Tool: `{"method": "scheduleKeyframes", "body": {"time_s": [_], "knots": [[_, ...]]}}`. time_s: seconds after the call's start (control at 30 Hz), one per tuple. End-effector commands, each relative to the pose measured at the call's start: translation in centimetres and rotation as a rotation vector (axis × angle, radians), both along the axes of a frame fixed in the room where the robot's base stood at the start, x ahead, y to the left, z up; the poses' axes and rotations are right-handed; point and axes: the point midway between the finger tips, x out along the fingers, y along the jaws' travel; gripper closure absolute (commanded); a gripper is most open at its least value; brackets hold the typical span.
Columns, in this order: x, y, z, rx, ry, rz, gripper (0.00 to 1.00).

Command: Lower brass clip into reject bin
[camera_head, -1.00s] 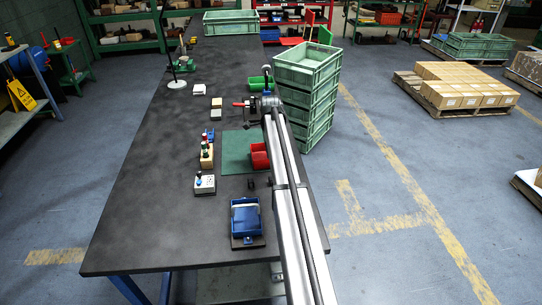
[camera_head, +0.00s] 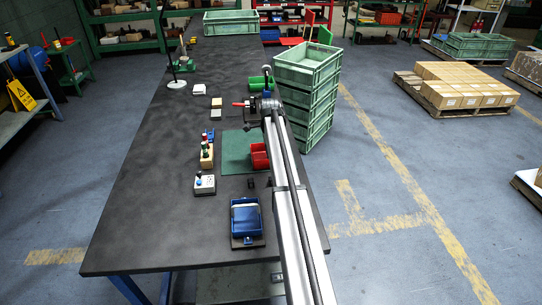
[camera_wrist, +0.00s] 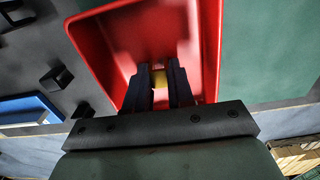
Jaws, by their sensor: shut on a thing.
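My gripper (camera_wrist: 159,70) shows in the wrist view, with its two dark fingers close together on a small yellow brass clip (camera_wrist: 161,78). Only part of the clip shows between the fingers. Behind the fingertips is the open mouth of the red reject bin (camera_wrist: 102,42), and the clip appears over its inside. I cannot tell how far the clip is above the bin floor. In the head view the red bin (camera_head: 259,156) sits on the bench beside my arm, which partly hides that area. The gripper's fingers and the clip cannot be made out there.
The bin stands at a green mat (camera_head: 235,152) on the dark bench (camera_head: 150,180). A green bin (camera_head: 256,83) is farther back. Stacked green crates (camera_head: 306,90) stand right of the bench.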

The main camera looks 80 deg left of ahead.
Motion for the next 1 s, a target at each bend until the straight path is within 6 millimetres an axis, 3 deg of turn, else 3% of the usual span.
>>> {"method": "scheduleKeyframes", "body": {"time_s": [0.33, 0.67, 0.87, 1.0], "knots": [[0.0, 0.0, 0.0, 0.000, 0.000, 0.000, 0.48], [0.0, 0.0, 0.4, 0.001, 0.000, 0.000, 0.48], [0.0, 0.0, 2.8, 0.002, 0.000, 0.000, 0.48], [0.0, 0.1, 5.5, 0.002, 0.000, 0.000, 0.48]]}}
